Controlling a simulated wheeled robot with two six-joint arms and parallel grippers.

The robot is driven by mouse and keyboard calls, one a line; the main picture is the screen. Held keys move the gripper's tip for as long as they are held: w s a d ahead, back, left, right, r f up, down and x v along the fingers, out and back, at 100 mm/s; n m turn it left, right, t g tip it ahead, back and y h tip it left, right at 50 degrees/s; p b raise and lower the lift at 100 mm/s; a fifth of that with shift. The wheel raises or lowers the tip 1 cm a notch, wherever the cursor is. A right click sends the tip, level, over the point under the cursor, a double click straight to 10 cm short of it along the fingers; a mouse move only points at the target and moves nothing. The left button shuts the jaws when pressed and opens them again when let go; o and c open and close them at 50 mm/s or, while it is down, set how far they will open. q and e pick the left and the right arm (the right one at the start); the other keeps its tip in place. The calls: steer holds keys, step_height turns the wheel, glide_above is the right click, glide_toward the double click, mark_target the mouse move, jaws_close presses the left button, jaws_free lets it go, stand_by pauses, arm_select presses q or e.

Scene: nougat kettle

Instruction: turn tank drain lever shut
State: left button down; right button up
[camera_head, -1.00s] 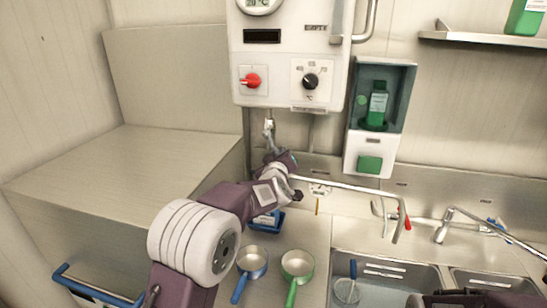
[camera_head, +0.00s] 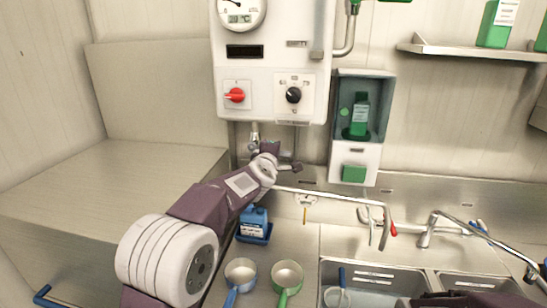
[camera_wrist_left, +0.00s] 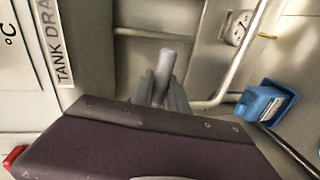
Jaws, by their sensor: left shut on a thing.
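The tank drain valve (camera_head: 255,137) hangs under the white control box in the head view. My left gripper (camera_wrist_left: 166,92) is at the valve, just below the box. In the left wrist view its two grey fingers are closed around a pale grey rounded lever end (camera_wrist_left: 166,62), the drain lever. In the head view my left wrist hides most of the lever and the fingertips. The "TANK DRA" label (camera_wrist_left: 55,40) shows at the left of the wrist view. A dark part of my right arm shows at the bottom right edge of the head view; its jaws cannot be made out.
The control box (camera_head: 268,60) has a red switch (camera_head: 234,95) and a black knob (camera_head: 293,95). A blue bottle (camera_head: 253,222) stands below my wrist. Two pans, blue (camera_head: 240,272) and green (camera_head: 287,273), lie in front. A thin pipe (camera_head: 330,194) runs right, above the sink (camera_head: 365,273).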

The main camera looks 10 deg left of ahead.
arm_select(q)
steer(key=shift+r+n, duration=0.45)
steer(key=shift+n, duration=0.05)
steer(key=c, duration=1.3)
jaws_free()
steer(key=s+r+b, duration=0.1)
steer(key=s, duration=0.8)
steer(key=shift+a+r, duration=0.25)
steer(key=shift+r, duration=0.1)
steer(key=shift+w, duration=0.1)
